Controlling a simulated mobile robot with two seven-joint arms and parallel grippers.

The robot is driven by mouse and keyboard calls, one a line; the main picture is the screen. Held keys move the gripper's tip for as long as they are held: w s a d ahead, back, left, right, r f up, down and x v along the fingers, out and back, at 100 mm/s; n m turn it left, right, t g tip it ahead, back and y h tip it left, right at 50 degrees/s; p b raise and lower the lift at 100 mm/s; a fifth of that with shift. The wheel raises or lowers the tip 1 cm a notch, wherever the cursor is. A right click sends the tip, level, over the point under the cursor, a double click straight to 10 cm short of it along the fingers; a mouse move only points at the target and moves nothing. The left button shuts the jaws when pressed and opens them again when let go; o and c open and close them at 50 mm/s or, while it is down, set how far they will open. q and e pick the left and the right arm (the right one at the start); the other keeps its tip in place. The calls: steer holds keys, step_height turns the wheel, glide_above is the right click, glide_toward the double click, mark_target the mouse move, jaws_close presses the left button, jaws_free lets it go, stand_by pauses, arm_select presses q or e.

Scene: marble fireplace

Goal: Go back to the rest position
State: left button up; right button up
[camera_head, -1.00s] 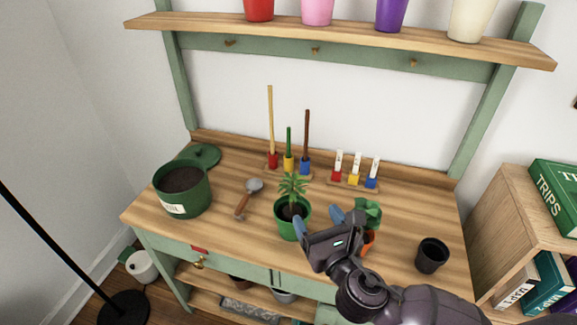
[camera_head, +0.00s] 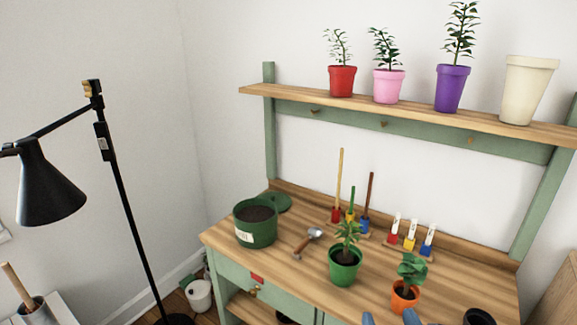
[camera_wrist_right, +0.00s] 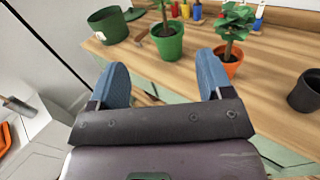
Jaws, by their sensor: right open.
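My right gripper (camera_head: 391,318) shows only its blue fingertips at the bottom edge of the head view. In the right wrist view my right gripper (camera_wrist_right: 164,84) is open and empty, its two blue fingers wide apart. It is in front of the wooden potting bench (camera_head: 285,271), apart from the plants. A green pot with a plant (camera_head: 345,267) and an orange pot with a plant (camera_head: 405,296) stand upright on the bench. Both also show beyond the fingers in the wrist view, the green pot (camera_wrist_right: 168,45) and the orange pot (camera_wrist_right: 229,62). My left gripper is not in view.
A large green soil pot (camera_head: 255,228), a trowel (camera_head: 308,243) and a black pot (camera_head: 479,317) are on the bench. The shelf (camera_head: 420,113) above holds several coloured pots. A black floor lamp (camera_head: 50,190) stands at left. Bare floor is scarcely visible.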

step_height(320, 180, down, 10)
steer(key=d+m+g+y, duration=0.2)
steer(key=m+g, duration=0.2)
steer(key=m, duration=2.1)
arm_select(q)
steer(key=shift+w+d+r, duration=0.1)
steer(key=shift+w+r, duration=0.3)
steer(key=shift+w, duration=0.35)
arm_select(e)
steer(key=s+d+f+m+g+h, duration=0.1)
steer(key=s+d+f+m, duration=0.2)
steer(key=s+f+m, duration=0.2)
steer(key=s+d+f+m+g+h, duration=0.1)
steer(key=s+d+f+m, duration=0.3)
steer(key=s, duration=0.5)
step_height(320, 180, down, 2)
steer(key=shift+s+d+f+m+g+h, duration=0.2)
steer(key=shift+s+m+g+h, duration=0.2)
steer(key=shift+m+h, duration=0.3)
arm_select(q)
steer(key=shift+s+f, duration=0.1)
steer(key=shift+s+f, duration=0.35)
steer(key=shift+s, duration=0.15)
